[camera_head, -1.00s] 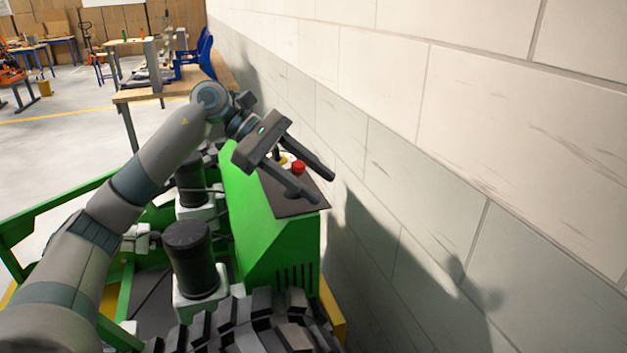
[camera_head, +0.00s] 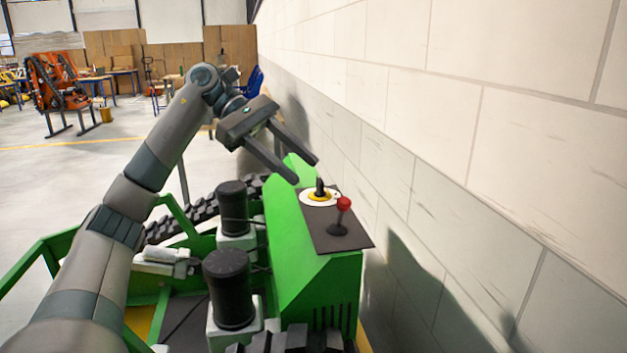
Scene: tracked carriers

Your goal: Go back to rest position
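My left gripper (camera_head: 306,171) is open and empty. Its two dark fingers are spread apart in the air, above and behind the control panel. The green tracked carrier (camera_head: 291,243) stands below my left arm. On its dark panel (camera_head: 322,238) are a red-knobbed lever (camera_head: 343,204) and a black switch (camera_head: 319,188) on a yellow and white disc. The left gripper appears apart from both controls. My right gripper is not in view.
A pale block wall (camera_head: 445,140) runs close along the carrier's right side. Two black cylinders (camera_head: 228,289) stand on the carrier beside the green housing. Open floor (camera_head: 60,180) lies to the left. An orange machine on a stand (camera_head: 57,82) and tables are farther back.

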